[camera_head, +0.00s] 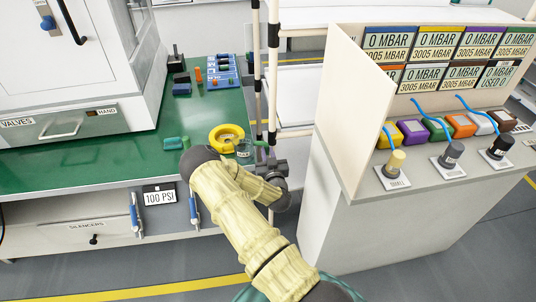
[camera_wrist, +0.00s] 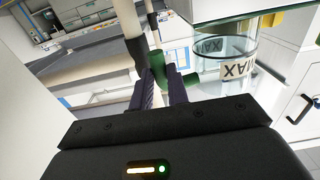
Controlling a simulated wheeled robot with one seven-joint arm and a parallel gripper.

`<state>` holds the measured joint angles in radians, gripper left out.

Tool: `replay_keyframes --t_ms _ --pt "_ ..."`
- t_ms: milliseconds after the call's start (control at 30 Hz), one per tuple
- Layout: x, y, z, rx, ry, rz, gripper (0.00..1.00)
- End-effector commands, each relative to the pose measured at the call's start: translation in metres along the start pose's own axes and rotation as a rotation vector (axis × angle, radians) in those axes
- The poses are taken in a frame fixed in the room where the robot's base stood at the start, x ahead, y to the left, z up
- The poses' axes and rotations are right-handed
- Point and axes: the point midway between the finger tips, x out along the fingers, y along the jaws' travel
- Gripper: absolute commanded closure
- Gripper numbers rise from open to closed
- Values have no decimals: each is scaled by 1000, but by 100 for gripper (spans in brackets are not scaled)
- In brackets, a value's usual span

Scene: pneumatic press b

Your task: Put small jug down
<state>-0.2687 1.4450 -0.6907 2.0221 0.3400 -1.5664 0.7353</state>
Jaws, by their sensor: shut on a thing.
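The small jug (camera_head: 243,148) is clear, with a white label, at the right end of the green bench top. In the wrist view the clear jug (camera_wrist: 209,68) shows its "MAX" label on the right. My gripper (camera_head: 269,160) reaches it from the right, beside the bench edge. In the wrist view my gripper's dark fingers (camera_wrist: 163,88) are closed on a green handle (camera_wrist: 158,68) beside the jug. I cannot tell whether the jug's base touches the bench.
A yellow ring (camera_head: 226,134) lies on the green bench (camera_head: 95,165) right behind the jug. A pale pipe rack (camera_head: 273,75) and a control console (camera_head: 345,190) stand to the right. The bench's front left is clear.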

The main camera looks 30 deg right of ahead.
Motion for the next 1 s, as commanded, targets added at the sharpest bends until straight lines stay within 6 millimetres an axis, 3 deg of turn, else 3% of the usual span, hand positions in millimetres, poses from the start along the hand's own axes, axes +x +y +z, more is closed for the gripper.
replay_keyframes --t_ms 67,100,200,567,667,1000 --pt "0 0 2 1 1 0 100" --pt "0 0 2 0 0 0 80" --pt "0 0 2 0 0 0 62" --pt "0 0 -2 0 0 0 62" --pt "-8 1 0 0 -2 2 62" --pt "-68 1 1 -1 -4 3 62"
